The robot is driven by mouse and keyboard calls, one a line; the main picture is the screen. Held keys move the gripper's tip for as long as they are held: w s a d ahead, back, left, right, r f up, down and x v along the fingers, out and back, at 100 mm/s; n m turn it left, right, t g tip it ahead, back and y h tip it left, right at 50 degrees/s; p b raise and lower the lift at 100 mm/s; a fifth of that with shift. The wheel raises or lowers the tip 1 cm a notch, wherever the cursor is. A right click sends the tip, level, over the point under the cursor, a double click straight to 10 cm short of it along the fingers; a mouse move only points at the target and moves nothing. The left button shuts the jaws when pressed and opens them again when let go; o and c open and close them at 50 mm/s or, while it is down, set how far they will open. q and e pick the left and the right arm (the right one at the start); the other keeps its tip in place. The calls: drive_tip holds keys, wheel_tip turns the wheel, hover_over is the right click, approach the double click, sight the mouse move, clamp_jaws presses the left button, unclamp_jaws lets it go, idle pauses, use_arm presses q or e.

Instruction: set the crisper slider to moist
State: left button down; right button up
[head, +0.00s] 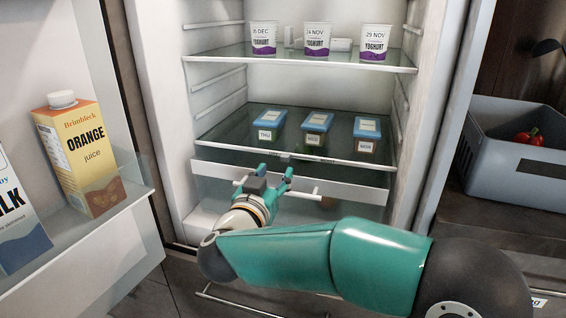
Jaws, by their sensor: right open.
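The crisper drawer (345,190) sits at the bottom of the open fridge, under the lower glass shelf. A small dark piece, possibly the slider (285,156), shows on the trim above the drawer front. It is too small to read its setting or any marks. My right gripper (276,170) is in front of the drawer, with its teal fingers spread and pointing into the fridge, just below that piece. Nothing shows between the fingers. I cannot tell whether a fingertip touches the trim. My left gripper is out of view.
Three blue-lidded boxes (317,122) stand on the lower shelf, and three yoghurt cups (316,40) stand above. The open door at left holds orange juice (80,155) and a milk carton (18,220). A grey crate (515,180) with a red pepper (527,136) stands at right.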

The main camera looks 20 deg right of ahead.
sight(284, 159)
drive_tip(key=x, duration=0.6)
drive_tip(key=shift+w+d, duration=0.1)
drive_tip(key=shift+w, duration=0.05)
clamp_jaws()
